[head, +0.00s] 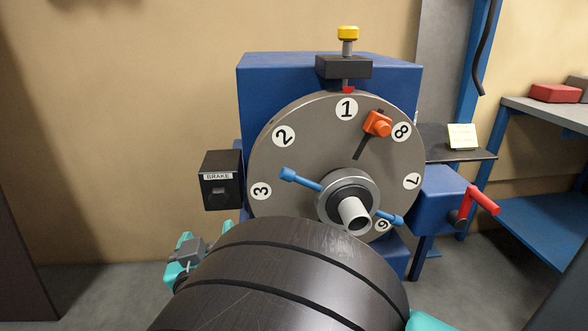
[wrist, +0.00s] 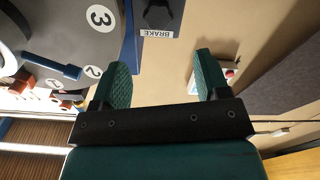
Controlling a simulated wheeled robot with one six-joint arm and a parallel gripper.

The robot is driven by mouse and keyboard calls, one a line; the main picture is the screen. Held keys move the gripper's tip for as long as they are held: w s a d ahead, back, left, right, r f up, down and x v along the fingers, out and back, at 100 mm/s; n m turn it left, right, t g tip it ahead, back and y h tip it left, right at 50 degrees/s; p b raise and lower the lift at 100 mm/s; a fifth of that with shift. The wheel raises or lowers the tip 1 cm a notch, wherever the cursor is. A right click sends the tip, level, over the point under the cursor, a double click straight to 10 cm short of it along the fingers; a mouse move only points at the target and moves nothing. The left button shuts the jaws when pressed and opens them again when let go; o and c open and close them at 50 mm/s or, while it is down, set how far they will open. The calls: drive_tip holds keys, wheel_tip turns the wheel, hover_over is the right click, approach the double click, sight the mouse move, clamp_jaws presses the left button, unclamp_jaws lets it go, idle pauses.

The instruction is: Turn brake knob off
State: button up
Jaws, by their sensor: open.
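The brake box (head: 221,196) is a dark box with a white BRAKE label, left of the big numbered disc in the head view. Its small dark knob (head: 220,191) sits below the label; how it is turned is too small to tell.
The grey numbered disc (head: 285,165) with blue handles stands on a blue housing (head: 270,75). An orange block (head: 377,124) sits on the disc. A red-handled blue box (head: 437,197) is at right. In the wrist view a red button (wrist: 229,73) shows near the right finger.

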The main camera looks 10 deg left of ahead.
sight(218, 200)
drive_tip(key=x, duration=1.2)
drive_tip(key=shift+d+p, duration=0.15)
drive_tip(key=shift+p, duration=0.2)
drive_tip(key=c, duration=0.9)
drive_tip(key=shift+c, duration=0.2)
